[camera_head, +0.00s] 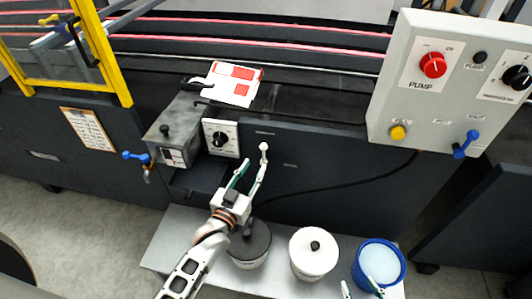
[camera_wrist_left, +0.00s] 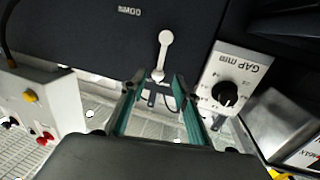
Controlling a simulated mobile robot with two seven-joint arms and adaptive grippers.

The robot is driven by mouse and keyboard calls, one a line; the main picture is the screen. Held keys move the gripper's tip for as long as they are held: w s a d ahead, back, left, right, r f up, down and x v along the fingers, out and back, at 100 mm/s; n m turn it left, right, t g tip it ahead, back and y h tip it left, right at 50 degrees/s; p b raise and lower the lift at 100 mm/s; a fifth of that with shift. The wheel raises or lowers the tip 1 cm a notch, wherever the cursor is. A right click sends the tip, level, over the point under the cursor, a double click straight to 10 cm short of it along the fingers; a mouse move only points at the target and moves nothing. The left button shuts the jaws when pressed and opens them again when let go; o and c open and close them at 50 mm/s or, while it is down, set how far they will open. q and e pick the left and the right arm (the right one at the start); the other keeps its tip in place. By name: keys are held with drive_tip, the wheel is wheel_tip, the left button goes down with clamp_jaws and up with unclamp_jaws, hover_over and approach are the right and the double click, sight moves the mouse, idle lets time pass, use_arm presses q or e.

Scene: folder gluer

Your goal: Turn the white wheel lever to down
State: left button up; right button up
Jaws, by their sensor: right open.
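The white wheel lever (camera_head: 263,148) is a short white arm with a round end on the dark machine front, right of the gap dial. In the left wrist view the lever (camera_wrist_left: 164,50) slants slightly, with its lower end in line with the space between my fingertips. A label reading DOWN (camera_wrist_left: 130,11) shows upside down beyond it. My left gripper (camera_head: 250,176) is open at the lever; its right finger overlaps the lever's lower part in the head view. I cannot tell if they touch. My right gripper (camera_head: 359,282) is open at the bottom edge, away from the lever.
The gap dial panel (camera_head: 221,138) and a grey box (camera_head: 180,130) are left of the lever. A dark-lidded pot (camera_head: 250,245), a white-lidded pot (camera_head: 314,252) and a blue bucket (camera_head: 379,262) stand on a low platform (camera_head: 185,225). A control panel (camera_head: 450,85) is at right.

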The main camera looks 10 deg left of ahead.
sight(263, 152)
use_arm(q)
drive_tip(key=w, duration=0.3)
drive_tip(key=w+d, duration=0.1)
drive_tip(key=w, duration=0.3)
drive_tip(key=shift+w+d+b, duration=0.1)
drive_tip(key=shift+d+b, duration=0.1)
drive_tip(key=shift+b, duration=0.15)
use_arm(e)
drive_tip(key=shift+s+d+f, duration=0.1)
drive_tip(key=shift+s+f, duration=0.05)
drive_tip(key=shift+f, duration=0.25)
drive_tip(key=shift+s+d+f, duration=0.1)
drive_tip(key=shift+f, duration=0.3)
use_arm(q)
clamp_jaws()
use_arm(e)
drive_tip(key=shift+w+r, duration=0.15)
drive_tip(key=shift+r, duration=0.1)
